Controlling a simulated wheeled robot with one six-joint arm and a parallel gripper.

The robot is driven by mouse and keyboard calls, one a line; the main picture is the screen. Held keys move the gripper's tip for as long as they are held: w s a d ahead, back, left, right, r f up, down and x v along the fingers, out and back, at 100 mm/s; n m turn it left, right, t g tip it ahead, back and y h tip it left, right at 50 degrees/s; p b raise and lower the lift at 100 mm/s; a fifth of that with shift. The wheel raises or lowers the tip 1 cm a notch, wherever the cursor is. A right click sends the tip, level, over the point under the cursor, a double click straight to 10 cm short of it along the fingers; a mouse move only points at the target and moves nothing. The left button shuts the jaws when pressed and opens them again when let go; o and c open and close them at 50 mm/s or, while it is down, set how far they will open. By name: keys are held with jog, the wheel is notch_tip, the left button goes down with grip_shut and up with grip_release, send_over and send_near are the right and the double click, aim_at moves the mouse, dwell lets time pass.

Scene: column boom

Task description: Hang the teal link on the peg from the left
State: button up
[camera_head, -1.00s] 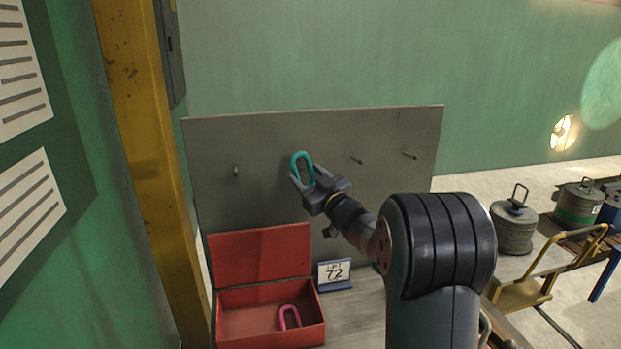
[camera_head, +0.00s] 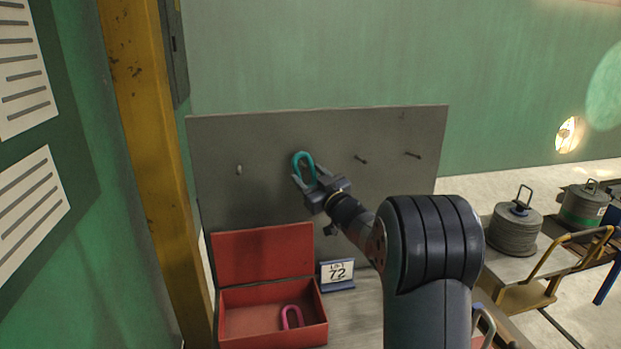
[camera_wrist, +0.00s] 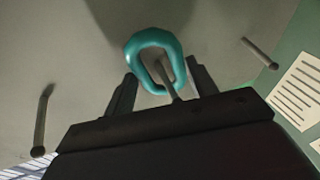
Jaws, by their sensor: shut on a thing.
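The teal link (camera_head: 297,165) is upright at the grey board, held by its lower end in my gripper (camera_head: 310,180). The wrist view shows the teal link (camera_wrist: 136,47) between my two fingers (camera_wrist: 162,80). A grey peg (camera_wrist: 164,80) shows in the link's opening and seems to run through it; how deep the link sits on it I cannot tell. In the head view this peg, second from the left, is hidden by link and gripper. The other pegs are bare: the leftmost (camera_head: 239,169), the third (camera_head: 361,158) and the rightmost (camera_head: 413,154).
The grey board (camera_head: 400,125) stands behind an open red box (camera_head: 265,257) with a pink link (camera_head: 291,317) in it. A small card reading 72 (camera_head: 338,272) stands beside the box. A yellow column (camera_head: 155,150) rises at the left.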

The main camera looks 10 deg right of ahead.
jog(key=o, duration=1.2)
jog(key=b+v, duration=0.3)
jog(key=v, duration=0.8)
jog(key=shift+w, duration=0.1)
